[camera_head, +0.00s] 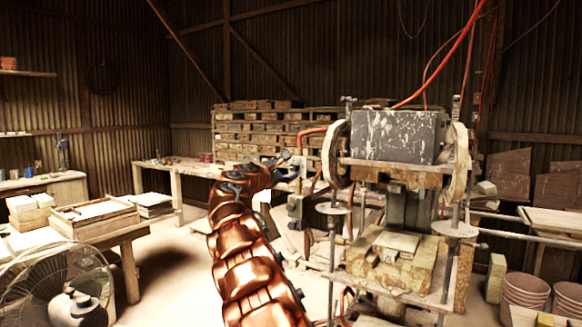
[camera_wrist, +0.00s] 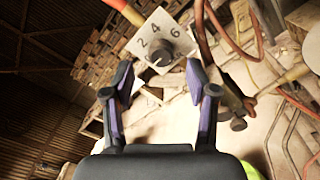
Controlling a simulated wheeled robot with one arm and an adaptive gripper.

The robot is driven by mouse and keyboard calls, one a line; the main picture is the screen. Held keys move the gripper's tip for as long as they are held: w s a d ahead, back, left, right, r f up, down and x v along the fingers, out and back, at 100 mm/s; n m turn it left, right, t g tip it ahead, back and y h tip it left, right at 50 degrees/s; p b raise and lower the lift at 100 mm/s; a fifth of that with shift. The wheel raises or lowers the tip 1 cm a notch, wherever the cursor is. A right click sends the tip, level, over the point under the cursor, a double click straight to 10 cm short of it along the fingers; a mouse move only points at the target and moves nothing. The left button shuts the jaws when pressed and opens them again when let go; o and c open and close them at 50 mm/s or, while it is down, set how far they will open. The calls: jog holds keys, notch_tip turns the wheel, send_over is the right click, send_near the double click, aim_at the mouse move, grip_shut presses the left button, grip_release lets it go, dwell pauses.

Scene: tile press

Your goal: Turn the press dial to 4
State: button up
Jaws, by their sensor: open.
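The press dial is a dark round knob (camera_wrist: 160,56) on a pale square plate (camera_wrist: 141,32) marked 2, 4 and 6, tilted in the wrist view. The number its pointer stands at is too small to tell. My gripper (camera_wrist: 158,76) is open and empty. Its two purple-padded fingers reach toward the plate, one to the left and one to the right of the knob, not closed on it. In the head view, my gripper (camera_head: 282,164) is at the left side of the press (camera_head: 398,136), and the knob cannot be made out there.
Red and orange hoses (camera_wrist: 250,30) run close to the right of the plate. The press frame and its stacked tiles (camera_head: 398,242) stand to the right of my arm. A wooden bench (camera_head: 186,176) stands behind. A fan (camera_head: 72,290) and tile table (camera_head: 118,232) are at left.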

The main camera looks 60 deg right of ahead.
aim_at(293, 168)
jog(key=shift+d+f, duration=0.1)
jog(key=shift+d, duration=0.5)
jog(key=shift+w+d+p, duration=0.1)
jog(key=shift+d+p, duration=0.3)
jog(key=shift+d, duration=0.7)
grip_shut()
